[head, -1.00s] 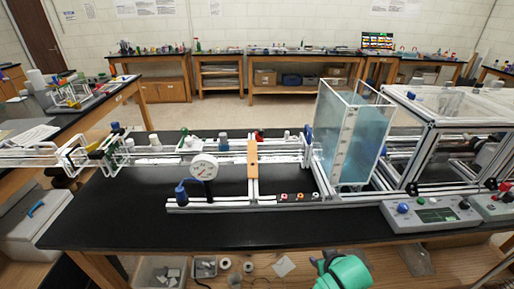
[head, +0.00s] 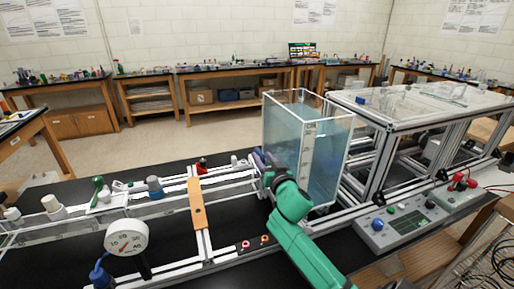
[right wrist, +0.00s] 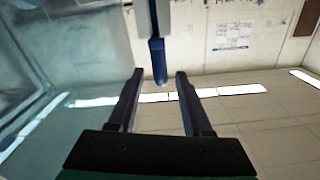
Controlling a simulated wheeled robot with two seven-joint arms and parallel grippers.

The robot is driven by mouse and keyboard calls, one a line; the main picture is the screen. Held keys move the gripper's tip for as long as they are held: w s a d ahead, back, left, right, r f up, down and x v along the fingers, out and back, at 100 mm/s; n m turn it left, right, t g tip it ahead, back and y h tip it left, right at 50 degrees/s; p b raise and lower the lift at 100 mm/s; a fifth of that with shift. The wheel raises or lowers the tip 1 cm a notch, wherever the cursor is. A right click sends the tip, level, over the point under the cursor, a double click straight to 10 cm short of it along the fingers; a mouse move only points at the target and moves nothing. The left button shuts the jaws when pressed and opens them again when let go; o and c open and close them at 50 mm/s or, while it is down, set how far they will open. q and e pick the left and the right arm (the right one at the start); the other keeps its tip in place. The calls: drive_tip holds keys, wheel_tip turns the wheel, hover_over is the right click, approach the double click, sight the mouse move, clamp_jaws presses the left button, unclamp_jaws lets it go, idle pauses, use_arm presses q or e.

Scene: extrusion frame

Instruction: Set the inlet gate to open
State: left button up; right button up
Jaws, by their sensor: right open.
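The clear tank (head: 318,150) holds bluish water and stands right of centre in the head view. In the right wrist view, a blue lever handle (right wrist: 158,62), apparently the inlet gate's, hangs down from a pale grey bar. My right gripper (right wrist: 160,74) is open, its two dark fingers on either side of the handle's lower end in the picture, with a gap on both sides. In the head view the green right arm reaches the tank's left side, and its gripper (head: 265,166) largely hides the handle there. The left gripper is not in view.
A white pipe-and-rail frame with a pressure gauge (head: 127,238) and an orange plate (head: 197,204) lies left of the tank. A control box (head: 398,222) sits at right. The tank wall (right wrist: 35,75) is close on the left in the wrist view.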

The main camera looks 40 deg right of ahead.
sight(257, 151)
drive_tip(key=x, duration=0.5)
drive_tip(key=shift+w+f, duration=0.15)
drive_tip(key=shift+w, duration=0.15)
drive_tip(key=shift+c, duration=0.6)
drive_tip(key=shift+w+d, duration=0.1)
clamp_jaws()
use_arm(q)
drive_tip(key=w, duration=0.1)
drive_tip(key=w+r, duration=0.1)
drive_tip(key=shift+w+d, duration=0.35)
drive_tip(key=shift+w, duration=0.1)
